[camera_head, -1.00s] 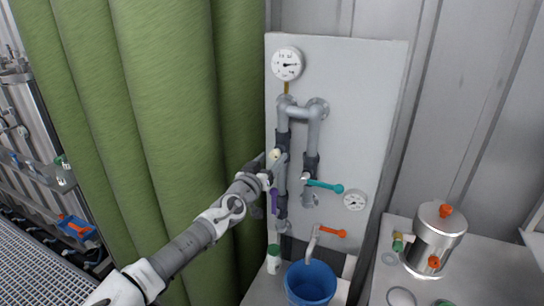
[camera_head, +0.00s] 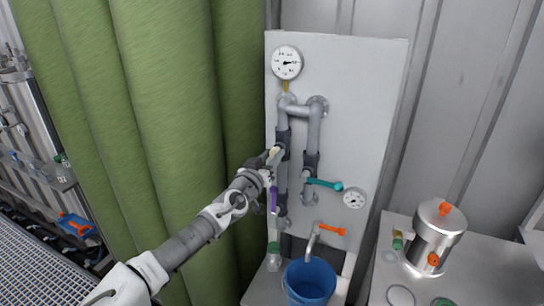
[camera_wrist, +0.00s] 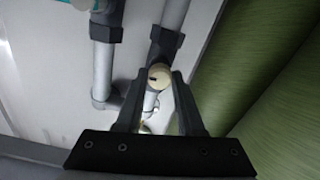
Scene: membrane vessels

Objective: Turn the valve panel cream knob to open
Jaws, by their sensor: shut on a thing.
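The valve panel (camera_head: 375,95) is a pale upright board with grey pipes. The cream knob (camera_head: 274,152) is on the left pipe, partly hidden by my gripper (camera_head: 272,160). In the wrist view the cream knob (camera_wrist: 160,76) is a round cream disc with a small dark mark, between the fingertips of my gripper (camera_wrist: 157,82). The two dark fingers are shut on it, one on each side. The head view hides most of the contact.
A purple lever (camera_head: 274,199) hangs just below my gripper. A teal lever (camera_head: 325,184) and an orange lever (camera_head: 332,230) lie to the right. A blue bucket (camera_head: 310,283) stands below. A green curtain (camera_head: 150,130) is close on the left.

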